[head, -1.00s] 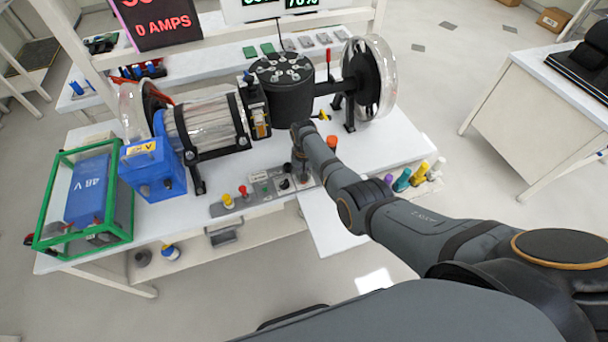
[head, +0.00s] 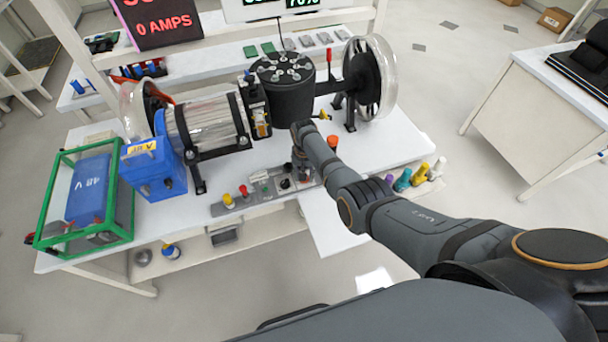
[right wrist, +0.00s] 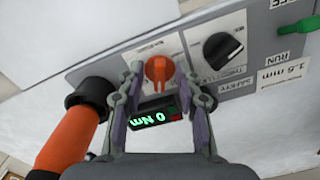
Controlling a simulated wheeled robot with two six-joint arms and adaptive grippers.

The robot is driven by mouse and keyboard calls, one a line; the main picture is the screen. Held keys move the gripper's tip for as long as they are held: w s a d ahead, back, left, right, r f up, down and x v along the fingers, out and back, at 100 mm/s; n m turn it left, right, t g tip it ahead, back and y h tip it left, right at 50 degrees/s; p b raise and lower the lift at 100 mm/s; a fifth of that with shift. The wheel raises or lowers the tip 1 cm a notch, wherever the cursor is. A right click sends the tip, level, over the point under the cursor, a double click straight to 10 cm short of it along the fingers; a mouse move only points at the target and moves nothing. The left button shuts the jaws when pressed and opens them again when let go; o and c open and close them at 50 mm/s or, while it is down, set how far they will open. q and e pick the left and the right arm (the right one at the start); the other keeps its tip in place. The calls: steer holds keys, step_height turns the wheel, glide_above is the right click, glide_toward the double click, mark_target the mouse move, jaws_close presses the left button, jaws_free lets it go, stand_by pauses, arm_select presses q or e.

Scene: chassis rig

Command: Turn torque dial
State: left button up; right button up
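The orange dial (right wrist: 158,72) sits on the grey control panel (right wrist: 262,22) in the right wrist view. A small green display (right wrist: 158,117) reads "0 Nm", upside down in this view. My right gripper (right wrist: 160,68) is open, with one finger on each side of the orange dial; I cannot tell whether either finger touches it. In the head view my right gripper (head: 303,175) reaches down to the right end of the panel (head: 230,208) and hides the dial. My left gripper is not in view.
Beside the dial are a black knob (right wrist: 222,48) and a green switch lever (right wrist: 300,26). An orange cylinder with a black collar (right wrist: 72,135) stands close to the left finger. Behind the panel stands the motor rig (head: 210,125); several coloured bottles (head: 403,180) stand at the right.

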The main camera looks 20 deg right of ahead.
steer(key=shift+r, duration=0.1)
step_height(320, 180, up, 12)
stand_by(0.5)
